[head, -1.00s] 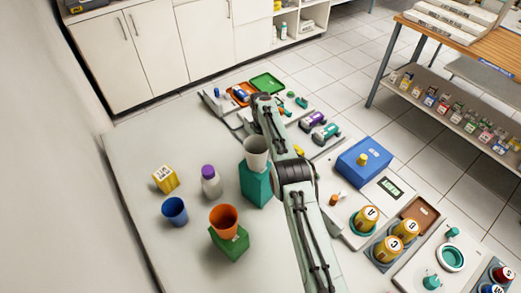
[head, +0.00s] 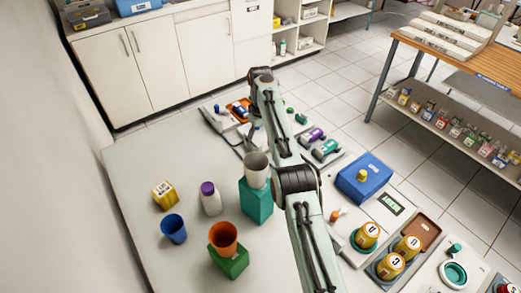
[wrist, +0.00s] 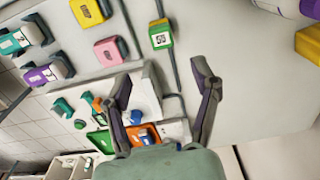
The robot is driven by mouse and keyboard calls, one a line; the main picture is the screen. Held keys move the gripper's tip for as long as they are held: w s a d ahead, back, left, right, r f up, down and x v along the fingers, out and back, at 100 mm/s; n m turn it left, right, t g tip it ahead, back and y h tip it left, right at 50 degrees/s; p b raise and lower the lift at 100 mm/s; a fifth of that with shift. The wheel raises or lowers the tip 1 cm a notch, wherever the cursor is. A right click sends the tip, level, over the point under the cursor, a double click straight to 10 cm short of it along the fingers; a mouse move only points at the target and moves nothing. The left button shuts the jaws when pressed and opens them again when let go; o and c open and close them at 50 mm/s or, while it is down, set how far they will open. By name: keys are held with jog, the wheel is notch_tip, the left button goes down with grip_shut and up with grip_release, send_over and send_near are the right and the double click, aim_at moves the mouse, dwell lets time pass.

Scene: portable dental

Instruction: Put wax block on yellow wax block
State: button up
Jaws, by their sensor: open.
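A yellow block with a white label (head: 164,194) sits on the left of the table in the head view. In the wrist view, a pink block (wrist: 110,50) and a yellow block (wrist: 88,10) sit on dark pads at the upper left. A yellow-green block with a white label (wrist: 160,35) stands just beyond my fingertips. I cannot tell for sure which of these are the wax blocks. My gripper (wrist: 163,72) is open and empty above the table. In the head view my own arm hides it and the pink block.
An orange cup (head: 223,238) on a green block, a grey cup (head: 256,170) on a teal block, a blue cup (head: 174,229) and a purple-capped bottle (head: 210,198) stand left of my arm. A blue box (head: 364,178) stands right. The table's far left is clear.

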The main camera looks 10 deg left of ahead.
jog(key=s+d+r+m, duration=0.4)
jog(key=s+d+r, duration=0.8)
jog(key=s+r, duration=0.3)
jog(key=s+d+f+m, duration=0.2)
jog(key=s, duration=1)
jog(key=s+d+f+m, duration=0.1)
jog(key=s+d+f, duration=0.1)
jog(key=s, duration=1)
jog(key=shift+s+d+f+m+y, duration=0.4)
jog(key=shift+d, duration=0.4)
